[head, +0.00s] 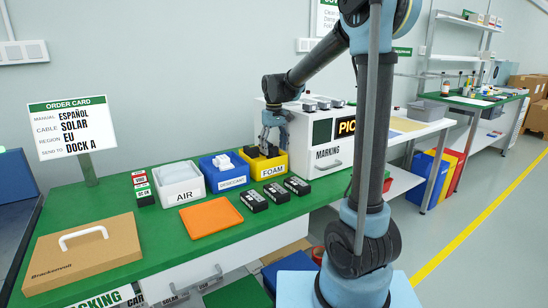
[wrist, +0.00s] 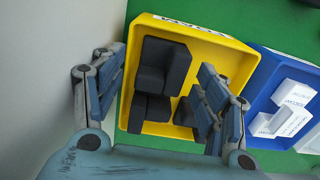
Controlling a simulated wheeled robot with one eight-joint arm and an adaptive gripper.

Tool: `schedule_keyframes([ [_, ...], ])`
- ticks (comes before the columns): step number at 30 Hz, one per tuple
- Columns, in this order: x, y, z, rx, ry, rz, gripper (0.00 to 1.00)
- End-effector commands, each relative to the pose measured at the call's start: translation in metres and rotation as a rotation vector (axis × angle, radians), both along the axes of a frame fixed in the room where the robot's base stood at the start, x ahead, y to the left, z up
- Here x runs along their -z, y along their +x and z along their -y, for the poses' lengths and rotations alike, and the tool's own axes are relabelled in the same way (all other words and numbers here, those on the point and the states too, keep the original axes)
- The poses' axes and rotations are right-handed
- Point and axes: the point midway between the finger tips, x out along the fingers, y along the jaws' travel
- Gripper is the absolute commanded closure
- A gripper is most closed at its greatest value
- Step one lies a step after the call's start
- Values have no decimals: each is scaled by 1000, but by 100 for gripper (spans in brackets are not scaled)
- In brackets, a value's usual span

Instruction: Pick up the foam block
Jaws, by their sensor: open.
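Dark foam blocks (wrist: 163,66) lie in the yellow FOAM bin (wrist: 220,45); one is large near the middle, and others lie below it in the wrist view, one partly hidden behind a finger. My gripper (wrist: 160,76) is open, its fingers left and right of the large block in the picture. The left finger appears at the bin's wall and the right finger over the bin's inside. I cannot tell how far above the block the fingertips are. In the head view my gripper (head: 269,142) is over the yellow bin (head: 266,169), and the blocks are mostly hidden.
The blue DESICCANT bin (head: 225,176) with white packets stands beside the yellow bin, then the white AIR bin (head: 179,190). Black devices (head: 254,201), an orange tray (head: 212,217) and a cardboard case (head: 85,258) lie on the green bench. A white MARKING machine (head: 310,140) stands close behind the bin.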

Motion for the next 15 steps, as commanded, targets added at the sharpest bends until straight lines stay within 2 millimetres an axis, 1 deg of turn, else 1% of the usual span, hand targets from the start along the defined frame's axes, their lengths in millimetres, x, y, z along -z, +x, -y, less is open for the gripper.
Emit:
schedule_keyframes([
  [8,3,0,0,1,0,0,33],
  [9,3,0,0,1,0,0,40],
  [12,3,0,1,1,0,0,55],
  [15,3,0,1,1,0,0,65],
])
